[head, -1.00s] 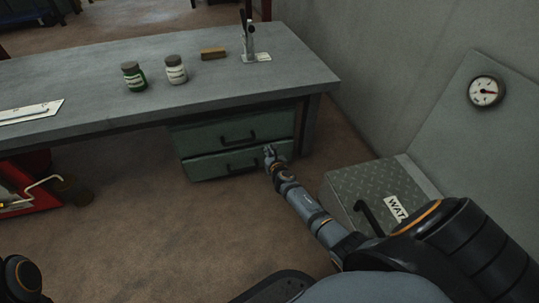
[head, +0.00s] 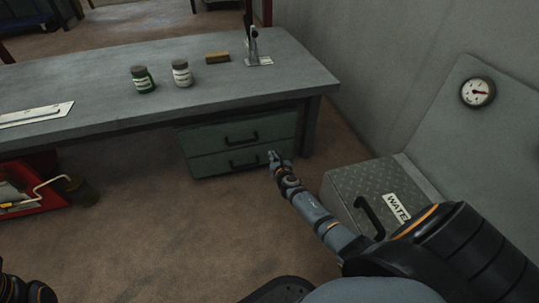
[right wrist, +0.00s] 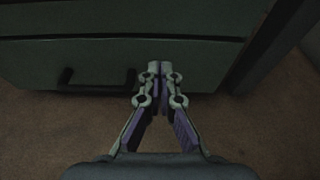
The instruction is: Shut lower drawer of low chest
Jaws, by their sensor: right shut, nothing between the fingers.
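The low green chest (head: 236,128) stands under the right end of the workbench, with two drawers. Its lower drawer (head: 210,167) looks flush, or nearly so, with the upper drawer (head: 205,139); a small gap would be hard to tell. The lower drawer's dark handle (head: 245,164) also shows in the right wrist view (right wrist: 95,84). My right gripper (head: 272,154) is shut and empty at the right part of the lower drawer front, right of the handle. In the right wrist view its closed fingertips (right wrist: 160,66) overlap the drawer front; contact cannot be told. My left gripper is out of view.
The workbench top (head: 100,92) overhangs the chest and carries two jars (head: 143,80), a brown block (head: 217,57) and a metal stand (head: 253,48). A metal box (head: 370,185) stands at right near my arm. Floor before the chest is clear.

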